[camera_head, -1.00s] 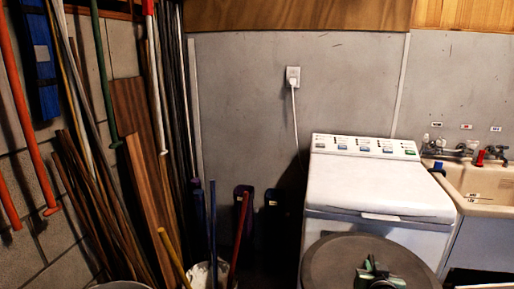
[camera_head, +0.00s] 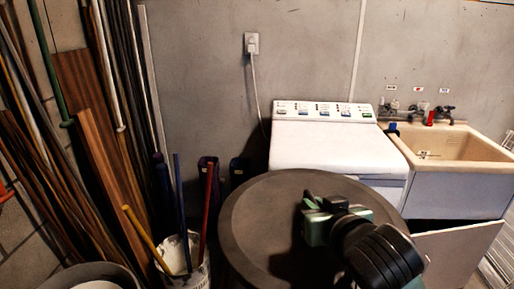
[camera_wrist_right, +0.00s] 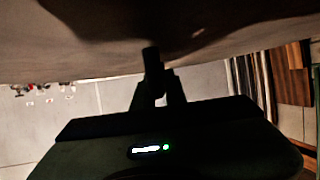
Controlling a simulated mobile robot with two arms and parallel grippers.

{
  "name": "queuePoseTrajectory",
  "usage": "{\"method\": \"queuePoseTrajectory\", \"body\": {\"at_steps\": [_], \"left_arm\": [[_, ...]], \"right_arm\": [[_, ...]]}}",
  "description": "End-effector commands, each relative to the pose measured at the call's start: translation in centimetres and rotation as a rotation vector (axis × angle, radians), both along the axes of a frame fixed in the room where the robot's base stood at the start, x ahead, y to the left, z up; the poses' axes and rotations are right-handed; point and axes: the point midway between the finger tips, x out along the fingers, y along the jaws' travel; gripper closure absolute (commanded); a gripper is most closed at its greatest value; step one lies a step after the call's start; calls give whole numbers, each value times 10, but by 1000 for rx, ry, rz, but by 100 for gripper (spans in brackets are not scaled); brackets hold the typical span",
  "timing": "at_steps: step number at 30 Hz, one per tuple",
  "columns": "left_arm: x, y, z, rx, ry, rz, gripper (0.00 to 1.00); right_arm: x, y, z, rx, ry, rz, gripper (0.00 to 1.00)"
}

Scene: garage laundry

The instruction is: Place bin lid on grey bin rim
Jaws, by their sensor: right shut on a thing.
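The bin lid (camera_head: 255,225) is a dark grey round disc in the lower middle of the head view. My right gripper (camera_head: 322,215) is over its top and shut on it, with the wrist covering part of the lid's right side. The grasped part is hidden in the head view. In the right wrist view the lid (camera_wrist_right: 230,50) fills the top, and the gripper fingers (camera_wrist_right: 153,75) reach to it. The grey bin (camera_head: 62,280) shows partly at the bottom left, its round rim apart from the lid. My left gripper is not in view.
A white bucket (camera_head: 190,270) with upright poles stands between the bin and the lid. Wooden boards (camera_head: 105,150) and rods lean at the left wall. A white washer (camera_head: 335,150) stands behind the lid, with a sink (camera_head: 460,150) to its right.

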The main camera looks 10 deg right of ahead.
Motion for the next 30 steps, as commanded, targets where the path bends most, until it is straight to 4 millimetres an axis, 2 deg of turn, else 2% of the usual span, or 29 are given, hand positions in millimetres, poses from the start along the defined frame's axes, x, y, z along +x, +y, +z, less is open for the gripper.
{"method": "queuePoseTrajectory", "body": {"at_steps": [8, 30], "left_arm": [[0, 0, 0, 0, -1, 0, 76], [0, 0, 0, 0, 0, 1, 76]], "right_arm": [[-6, 11, -10, -2, 1, 131, 100], [-45, 94, -68, 2, 0, 1024, 100]]}}
